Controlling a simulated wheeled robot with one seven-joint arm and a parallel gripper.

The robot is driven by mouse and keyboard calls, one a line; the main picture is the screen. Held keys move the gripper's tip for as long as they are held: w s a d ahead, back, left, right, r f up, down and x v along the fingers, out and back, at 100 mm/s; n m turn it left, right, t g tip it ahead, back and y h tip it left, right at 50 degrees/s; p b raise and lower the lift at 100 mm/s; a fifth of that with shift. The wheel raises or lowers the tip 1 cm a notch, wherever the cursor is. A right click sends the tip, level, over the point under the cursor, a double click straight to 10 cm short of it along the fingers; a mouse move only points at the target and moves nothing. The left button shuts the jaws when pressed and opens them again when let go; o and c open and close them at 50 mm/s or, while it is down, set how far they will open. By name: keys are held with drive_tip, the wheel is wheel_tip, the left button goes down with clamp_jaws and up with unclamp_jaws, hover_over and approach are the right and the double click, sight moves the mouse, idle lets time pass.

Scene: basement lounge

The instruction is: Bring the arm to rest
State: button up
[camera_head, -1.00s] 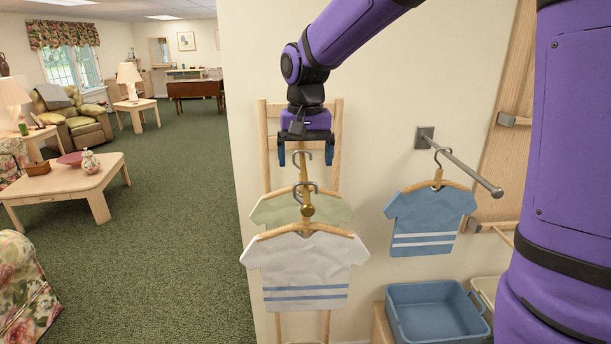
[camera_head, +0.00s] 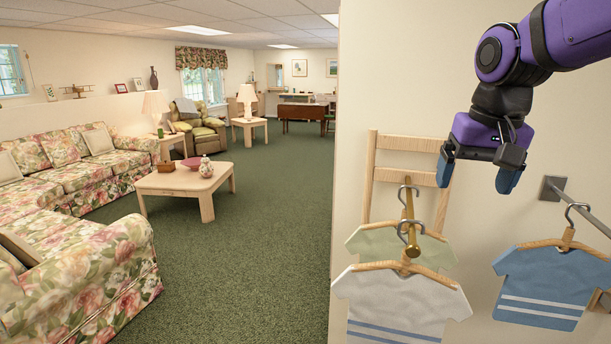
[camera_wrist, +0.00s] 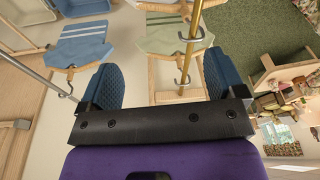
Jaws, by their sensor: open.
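My gripper (camera_head: 483,170) is open and empty, with its blue fingers spread. It is raised above and to the right of a brass rail (camera_head: 409,225) and touches nothing. A white shirt with blue stripes (camera_head: 402,303) and a pale green shirt (camera_head: 385,243) hang on that rail by wooden hangers. A blue shirt with white stripes (camera_head: 550,284) hangs on a grey rail (camera_head: 585,205) at the right. In the wrist view, the open fingers (camera_wrist: 150,88) frame empty space, with the brass rail (camera_wrist: 191,40) beyond them.
A wooden ladder-like frame (camera_head: 400,143) stands against the wall behind the brass rail. At the left are a floral sofa (camera_head: 85,262) and a low wooden table (camera_head: 180,183). Green carpet (camera_head: 250,260) between them and the wall is clear.

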drive_tip(key=s+d+f+n+t, duration=0.1)
drive_tip(key=s+d, duration=0.1)
drive_tip(key=s, duration=0.5)
drive_tip(key=s+d+f+n+t, duration=0.1)
drive_tip(key=s+d+t, duration=0.1)
drive_tip(key=s, duration=0.6)
drive_tip(key=shift+f, duration=0.35)
drive_tip(key=shift+c, duration=0.2)
